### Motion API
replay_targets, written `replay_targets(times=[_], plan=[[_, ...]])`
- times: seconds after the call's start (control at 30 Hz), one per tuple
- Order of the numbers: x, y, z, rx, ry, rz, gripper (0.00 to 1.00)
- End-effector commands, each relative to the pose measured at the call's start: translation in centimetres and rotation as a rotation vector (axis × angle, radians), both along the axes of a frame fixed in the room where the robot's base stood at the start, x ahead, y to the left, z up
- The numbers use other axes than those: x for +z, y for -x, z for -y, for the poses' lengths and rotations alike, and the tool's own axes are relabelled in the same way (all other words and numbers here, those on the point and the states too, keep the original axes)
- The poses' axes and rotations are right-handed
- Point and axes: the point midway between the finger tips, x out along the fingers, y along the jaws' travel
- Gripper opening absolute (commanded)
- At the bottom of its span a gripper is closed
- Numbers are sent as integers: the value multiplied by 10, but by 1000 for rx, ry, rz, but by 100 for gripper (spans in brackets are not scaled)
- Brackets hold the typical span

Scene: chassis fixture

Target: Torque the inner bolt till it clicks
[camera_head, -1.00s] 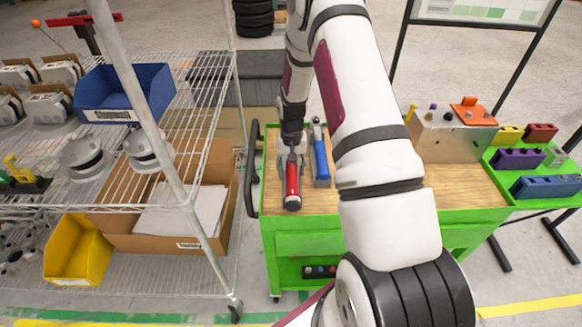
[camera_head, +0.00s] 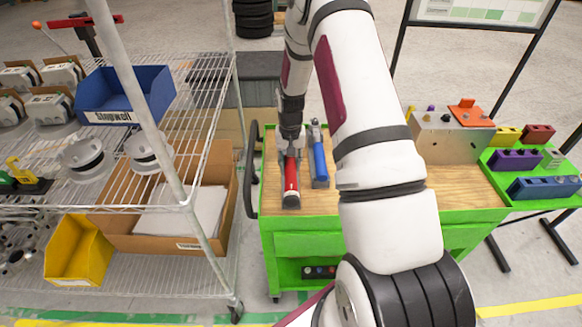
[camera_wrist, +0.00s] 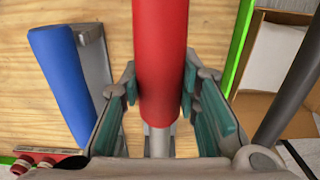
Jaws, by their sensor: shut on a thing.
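A red-handled tool (camera_head: 291,185), probably a torque wrench, is at the left of the green cart's wooden top. My gripper (camera_head: 290,150) is above its far part, pointing down. In the wrist view, the teal finger pads of my gripper (camera_wrist: 160,95) are shut on the red handle (camera_wrist: 160,50), one on each side. A metal shaft shows below the handle; its head is hidden. A grey metal block (camera_head: 437,140), likely the chassis fixture, stands at the right of the cart top. It carries small coloured knobs or bolts and an orange piece. I cannot tell which is the inner bolt.
A blue-handled tool (camera_head: 320,165) lies close to the right of the red one; it also shows in the wrist view (camera_wrist: 62,85). A wire shelf (camera_head: 200,150) with bins stands left of the cart. A green tray (camera_head: 535,170) with coloured blocks is at the right.

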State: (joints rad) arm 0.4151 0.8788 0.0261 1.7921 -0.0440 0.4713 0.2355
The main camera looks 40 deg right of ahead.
Motion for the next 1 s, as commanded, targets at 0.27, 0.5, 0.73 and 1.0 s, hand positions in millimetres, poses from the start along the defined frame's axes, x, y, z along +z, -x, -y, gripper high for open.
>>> replay_targets(times=[0.27,0.5,0.73,1.0], plan=[[20,-1,1,1,2,5,0],[35,-1,1,1,3,4,0],[43,-1,0,1,2,2,0],[44,-1,0,1,2,2,0]])
